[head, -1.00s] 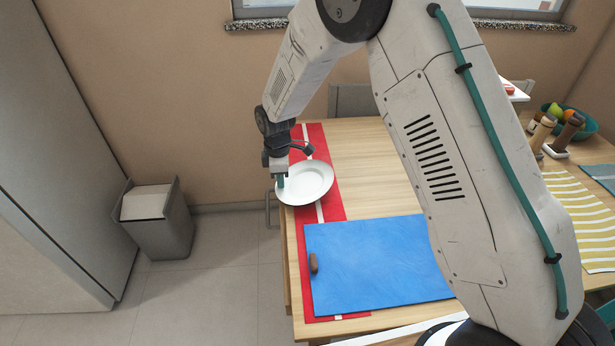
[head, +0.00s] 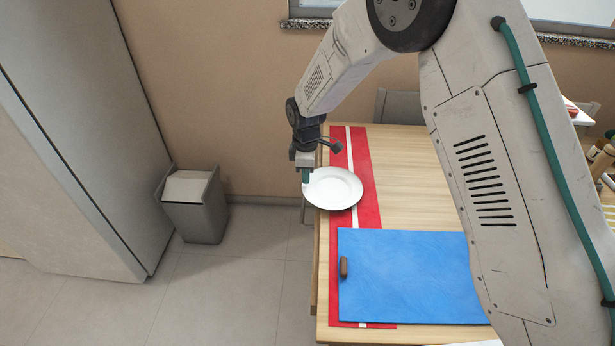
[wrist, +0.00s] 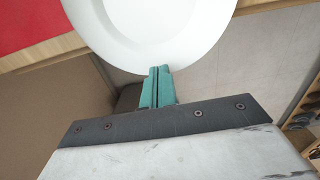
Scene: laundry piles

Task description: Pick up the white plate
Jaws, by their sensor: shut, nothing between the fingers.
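The white plate (head: 335,188) lies on the red runner with a white stripe, at the left edge of the wooden table. It also fills the upper middle of the wrist view (wrist: 155,25). My gripper (head: 306,178) is at the plate's left rim, pointing down. In the wrist view its teal fingers (wrist: 158,72) are together, with nothing between them. Their tips meet the plate's rim in the picture, but I cannot tell whether they touch it.
A blue mat (head: 410,275) with a small brown object (head: 343,267) lies nearer on the table (head: 400,170). The red runner (head: 368,165) extends beneath. A grey bin (head: 195,215) stands on the floor at left. Open floor lies between bin and table.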

